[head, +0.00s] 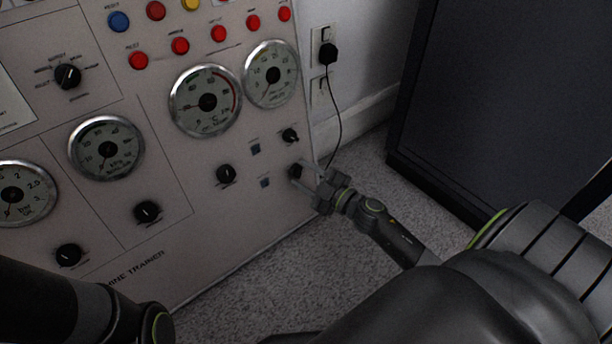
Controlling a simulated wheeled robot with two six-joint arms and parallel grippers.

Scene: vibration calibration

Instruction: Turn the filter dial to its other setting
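Several black dials sit on the grey panel; I cannot read which label says filter. The dial at the lower right of the panel (295,171) is by my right gripper (306,176). The gripper's two thin fingers are apart and reach toward the panel, one above and one below this dial. Its fingers look open around the dial; whether they touch it is too small to tell. Another dial (290,135) is just above, and one (226,174) is to the left. My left arm shows at the lower left, but its gripper is out of view.
The panel (225,235) also carries round gauges (206,101), red buttons (180,46) and small blue switches (256,149). A plug with a black cable (340,112) hangs on the wall to the right. A dark board (500,100) stands at the right. Carpet (300,255) lies below.

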